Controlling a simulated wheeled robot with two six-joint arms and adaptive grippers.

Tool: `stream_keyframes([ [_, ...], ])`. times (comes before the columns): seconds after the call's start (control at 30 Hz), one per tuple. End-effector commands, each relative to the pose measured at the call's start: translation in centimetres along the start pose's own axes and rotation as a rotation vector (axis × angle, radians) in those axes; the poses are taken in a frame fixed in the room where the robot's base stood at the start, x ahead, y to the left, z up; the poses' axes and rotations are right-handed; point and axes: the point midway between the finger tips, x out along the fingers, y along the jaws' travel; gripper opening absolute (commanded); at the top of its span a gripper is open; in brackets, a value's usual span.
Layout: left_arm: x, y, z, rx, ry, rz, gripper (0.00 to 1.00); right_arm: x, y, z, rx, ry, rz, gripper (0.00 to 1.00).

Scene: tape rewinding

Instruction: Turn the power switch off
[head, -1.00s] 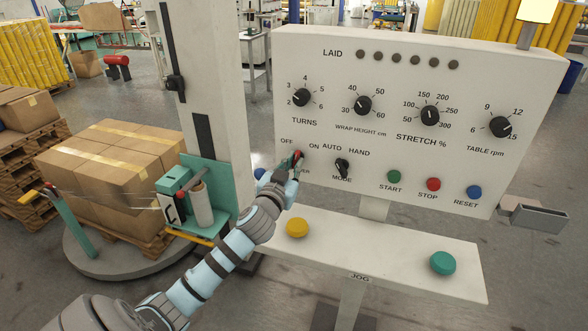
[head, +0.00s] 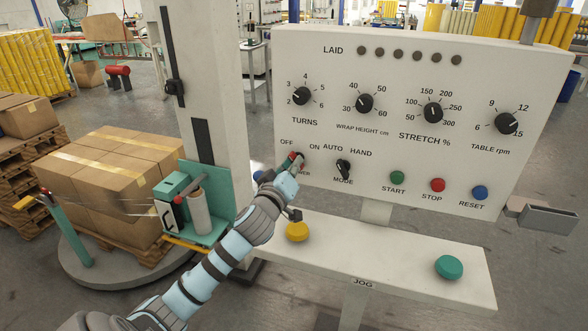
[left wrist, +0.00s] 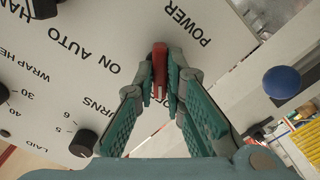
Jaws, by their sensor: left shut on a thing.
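The power switch (head: 299,158) is a red handle at the lower left of the white control panel (head: 400,75), between the OFF and ON labels. In the left wrist view it is a narrow red bar (left wrist: 159,62), its pale mark toward the lower end of the picture. My left gripper (head: 296,163) is shut on this handle, one jaw on each side, as the left wrist view (left wrist: 160,85) shows. The jaws hide the OFF label there. The lamp (head: 539,8) above the panel is dark. My right gripper is not in view.
The black mode knob (head: 343,168) is just right of the switch. Green start (head: 397,178), red stop (head: 437,185) and blue reset (head: 480,193) buttons lie farther right. A shelf below bears yellow (head: 297,231) and green (head: 449,267) jog buttons.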

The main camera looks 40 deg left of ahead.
Motion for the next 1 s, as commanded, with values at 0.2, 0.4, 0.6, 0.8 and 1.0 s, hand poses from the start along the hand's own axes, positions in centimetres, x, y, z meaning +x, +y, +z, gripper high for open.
stream_keyframes([
  [0.2,-0.01,-0.14,0.14,-0.078,-0.002,-0.003,0.0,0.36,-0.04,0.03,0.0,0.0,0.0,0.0],
  [0.4,-0.01,-0.11,0.12,-0.103,-0.003,-0.003,0.0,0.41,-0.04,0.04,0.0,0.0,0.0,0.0],
  [0.6,-0.01,-0.1,0.12,-0.106,-0.003,-0.003,0.0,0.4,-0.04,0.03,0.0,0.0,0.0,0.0],
  [0.8,-0.02,-0.09,0.13,-0.106,-0.003,-0.003,0.2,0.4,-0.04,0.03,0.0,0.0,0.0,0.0],
  [1.0,-0.01,-0.05,0.06,-0.104,-0.001,-0.001,0.31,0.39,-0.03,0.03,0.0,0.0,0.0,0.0],
])
